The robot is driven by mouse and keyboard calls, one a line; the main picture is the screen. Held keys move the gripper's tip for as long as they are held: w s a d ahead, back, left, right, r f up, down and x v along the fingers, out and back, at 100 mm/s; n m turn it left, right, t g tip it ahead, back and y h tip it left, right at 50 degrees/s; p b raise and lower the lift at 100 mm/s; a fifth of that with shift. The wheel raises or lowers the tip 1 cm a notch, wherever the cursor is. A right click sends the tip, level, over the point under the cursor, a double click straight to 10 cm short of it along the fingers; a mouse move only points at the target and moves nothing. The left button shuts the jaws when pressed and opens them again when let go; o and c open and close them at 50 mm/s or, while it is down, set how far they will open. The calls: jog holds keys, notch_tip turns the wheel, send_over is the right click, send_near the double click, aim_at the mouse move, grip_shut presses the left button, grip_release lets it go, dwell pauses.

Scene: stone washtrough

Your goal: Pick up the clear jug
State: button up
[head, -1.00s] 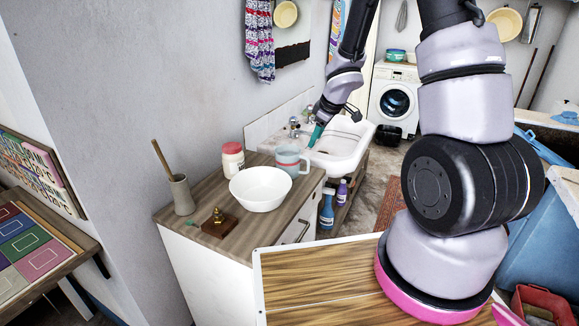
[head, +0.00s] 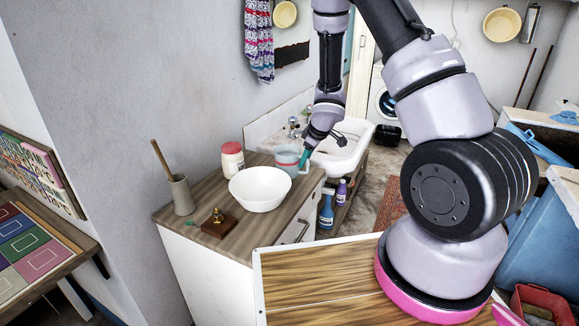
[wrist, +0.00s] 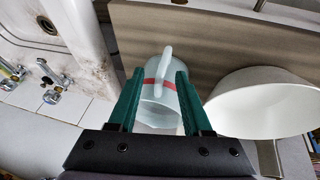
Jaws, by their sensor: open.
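The clear jug (head: 287,157) stands on the wooden counter beside the white bowl, near the sink end. In the wrist view the jug (wrist: 158,112) is pale and see-through with a red band, and its handle points up in the picture. My gripper (head: 305,158) is at the jug's right side in the head view. In the wrist view my gripper (wrist: 160,78) is open, with one green finger on each side of the jug. I cannot tell whether either finger touches it. Part of the jug is hidden behind the fingers and gripper body.
The white bowl (head: 260,188) is close beside the jug. A jar (head: 232,159), a container with a wooden handle (head: 181,195) and a small brass-topped block (head: 218,224) share the counter (head: 195,245). The sink (head: 345,155) with taps adjoins it.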

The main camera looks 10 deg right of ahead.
jog(key=shift+w+f, duration=0.2)
jog(key=shift+f, duration=0.25)
grip_shut()
dwell(1.1)
